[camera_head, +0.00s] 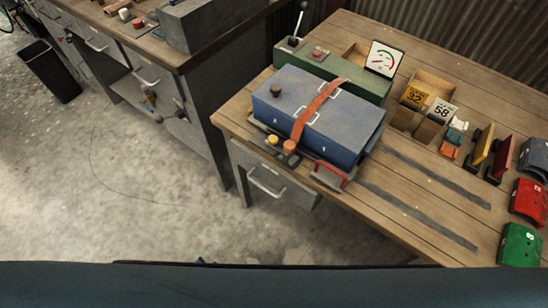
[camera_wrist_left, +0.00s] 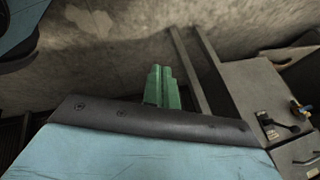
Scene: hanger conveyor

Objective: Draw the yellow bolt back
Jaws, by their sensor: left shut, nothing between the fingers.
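A small yellow knob (camera_head: 272,139), which looks like the yellow bolt, sits low at the front left edge of the blue box (camera_head: 340,115) on the wooden table. The bolt's shaft is too small to make out. An orange strap (camera_head: 318,108) runs over the box lid and ends at an orange knob (camera_head: 290,147) beside the yellow one. My left gripper (camera_wrist_left: 160,72) shows in the left wrist view as green fingers shut together and empty, away from the box. Neither gripper shows in the head view.
A red handle (camera_head: 331,175) is at the box's front right. A green unit (camera_head: 335,77) with a lever and gauge stands behind it. A grey workbench (camera_head: 178,95) stands left; floor between is clear.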

